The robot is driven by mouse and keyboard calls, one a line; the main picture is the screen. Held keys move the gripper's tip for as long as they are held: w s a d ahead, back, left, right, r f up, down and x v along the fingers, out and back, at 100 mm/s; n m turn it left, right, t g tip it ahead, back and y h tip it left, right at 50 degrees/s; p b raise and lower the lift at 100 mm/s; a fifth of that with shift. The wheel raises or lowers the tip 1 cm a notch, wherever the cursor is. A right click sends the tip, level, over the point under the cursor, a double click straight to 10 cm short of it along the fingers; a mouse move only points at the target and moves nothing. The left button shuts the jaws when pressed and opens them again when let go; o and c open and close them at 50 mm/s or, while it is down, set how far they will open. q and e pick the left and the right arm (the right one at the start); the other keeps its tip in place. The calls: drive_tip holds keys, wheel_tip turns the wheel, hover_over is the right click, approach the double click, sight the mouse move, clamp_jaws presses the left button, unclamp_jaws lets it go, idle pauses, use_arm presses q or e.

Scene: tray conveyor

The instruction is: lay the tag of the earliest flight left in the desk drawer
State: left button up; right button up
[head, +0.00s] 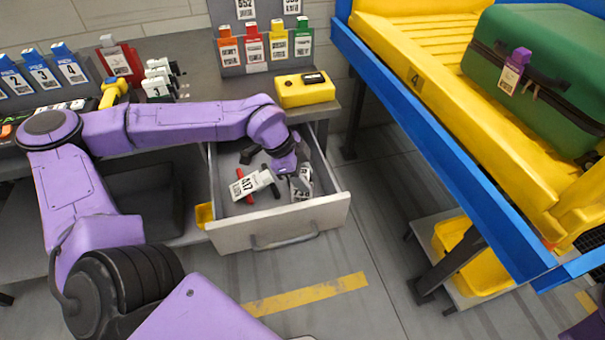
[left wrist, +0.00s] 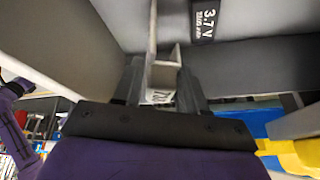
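The desk drawer (head: 285,222) is pulled out and holds several items. A white tag reading 417 (head: 250,184) with a red end lies in its middle. Another white printed tag (head: 302,184) is at the drawer's right, partly hidden by my left gripper. My left gripper (head: 292,172) points down into the drawer close to that tag. I see no clear contact. My right gripper is out of view.
A dark item marked 3.7 V (left wrist: 208,18) lies in the drawer. A yellow device (head: 305,91) sits on the desk above it. Blue numbered holders (head: 42,72) stand at the left. The blue-edged conveyor (head: 440,130) carries a green suitcase (head: 535,65) at the right.

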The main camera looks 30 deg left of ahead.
use_arm(q)
drive_tip(key=shift+o, duration=0.8)
drive_tip(key=shift+r, duration=0.15)
drive_tip(key=shift+a+r, duration=0.1)
drive_tip(key=shift+r, duration=0.25)
drive_tip(key=p+v, duration=0.1)
drive_tip(key=v, duration=1)
drive_tip(key=shift+s, duration=0.2)
drive_tip(key=shift+a, duration=0.1)
